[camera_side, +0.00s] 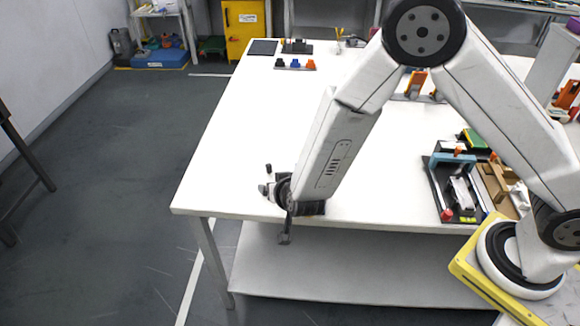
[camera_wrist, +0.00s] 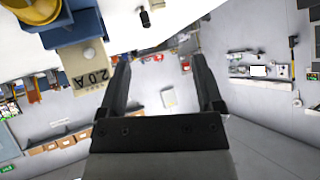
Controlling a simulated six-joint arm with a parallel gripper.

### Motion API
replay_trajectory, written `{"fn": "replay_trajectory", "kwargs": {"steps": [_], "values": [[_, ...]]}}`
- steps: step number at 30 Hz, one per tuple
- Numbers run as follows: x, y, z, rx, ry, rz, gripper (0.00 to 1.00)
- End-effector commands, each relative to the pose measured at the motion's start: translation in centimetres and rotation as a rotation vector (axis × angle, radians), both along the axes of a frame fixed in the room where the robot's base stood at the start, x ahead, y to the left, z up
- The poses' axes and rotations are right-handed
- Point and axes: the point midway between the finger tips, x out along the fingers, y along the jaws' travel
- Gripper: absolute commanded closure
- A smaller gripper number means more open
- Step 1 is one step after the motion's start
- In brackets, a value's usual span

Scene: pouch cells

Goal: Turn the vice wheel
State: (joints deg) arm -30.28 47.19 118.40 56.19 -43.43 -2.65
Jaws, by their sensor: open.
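In the wrist view, a blue body (camera_wrist: 78,30) with a rounded yellow part (camera_wrist: 45,12) is at the upper left, cut off by the frame edge. A tan plate (camera_wrist: 88,65) marked "20A" is on it. I cannot tell for sure whether the yellow part is the vice wheel. My gripper (camera_wrist: 160,62) is open, with nothing between its fingers, and apart from the blue body in that picture. In the side view my gripper (camera_side: 285,238) is low at the table's front left edge. My arm hides much of what is there; no wheel shows clearly.
The white table (camera_side: 240,120) is largely clear on its left half. A dark tray (camera_side: 436,190) with a blue clamp-like part stands at the right. Small coloured blocks (camera_side: 295,64) sit at the back. Grey floor (camera_side: 110,200) lies left of the table.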

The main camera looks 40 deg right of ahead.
Motion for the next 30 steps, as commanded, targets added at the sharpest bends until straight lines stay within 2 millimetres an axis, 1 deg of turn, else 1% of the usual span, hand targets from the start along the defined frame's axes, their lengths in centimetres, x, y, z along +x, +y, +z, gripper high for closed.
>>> {"fn": "replay_trajectory", "kwargs": {"steps": [1,7,15,23,30], "values": [[0.1,-0.2,0.5,0.011,0.011,0.011,0.15],[0.0,-0.9,1.8,0.045,0.06,0.066,0.15],[-0.7,-2.0,3.6,0.077,0.13,0.138,0.15],[-1.9,-3.3,5.1,0.096,0.199,0.206,0.15],[-3.4,-4.7,6.5,0.101,0.269,0.264,0.15]]}}
